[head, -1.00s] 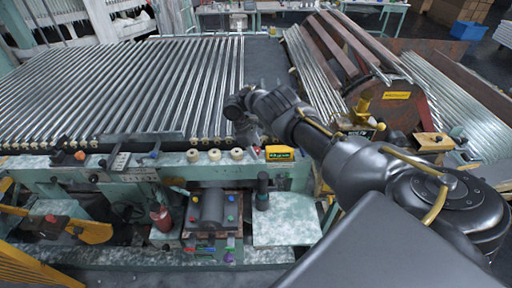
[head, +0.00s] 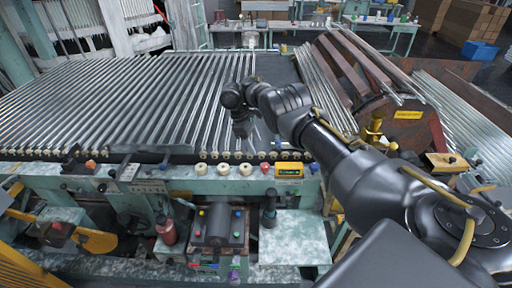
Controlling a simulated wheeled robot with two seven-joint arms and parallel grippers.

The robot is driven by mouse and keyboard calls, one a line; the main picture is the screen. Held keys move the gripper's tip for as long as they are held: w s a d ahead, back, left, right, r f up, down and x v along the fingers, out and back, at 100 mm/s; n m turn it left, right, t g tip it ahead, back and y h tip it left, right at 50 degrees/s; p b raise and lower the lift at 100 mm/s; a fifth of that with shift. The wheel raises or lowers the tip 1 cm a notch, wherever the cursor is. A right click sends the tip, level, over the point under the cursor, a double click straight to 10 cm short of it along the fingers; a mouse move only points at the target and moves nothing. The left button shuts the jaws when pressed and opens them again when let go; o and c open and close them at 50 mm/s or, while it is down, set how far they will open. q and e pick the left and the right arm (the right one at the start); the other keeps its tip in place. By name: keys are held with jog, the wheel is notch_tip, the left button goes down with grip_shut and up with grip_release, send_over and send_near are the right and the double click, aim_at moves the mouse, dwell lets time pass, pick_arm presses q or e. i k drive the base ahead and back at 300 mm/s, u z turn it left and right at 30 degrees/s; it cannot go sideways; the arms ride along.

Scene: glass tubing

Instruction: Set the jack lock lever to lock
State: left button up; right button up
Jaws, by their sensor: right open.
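My right gripper (head: 243,128) is open and points down, with nothing seen in it. It hangs in front of the glass tubes, above the row of white knobs. I cannot tell for sure which part is the jack lock lever. A small panel with lever-like parts (head: 125,172) is on the green machine's front rail, left of the gripper. A dark lever with an orange knob (head: 90,164) is further left. Their labels are too small to read. The gripper is well apart from both. My left gripper is not in view.
Rows of glass tubes (head: 120,105) fill the machine bed at the left. A yellow meter box (head: 289,169) and several white knobs (head: 223,169) sit on the front rail. A motor-like unit with coloured buttons (head: 218,225) stands below. A pale plate (head: 293,245) is bare on its right side.

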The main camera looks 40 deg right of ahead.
aim_at(288, 195)
jog(key=k, duration=1)
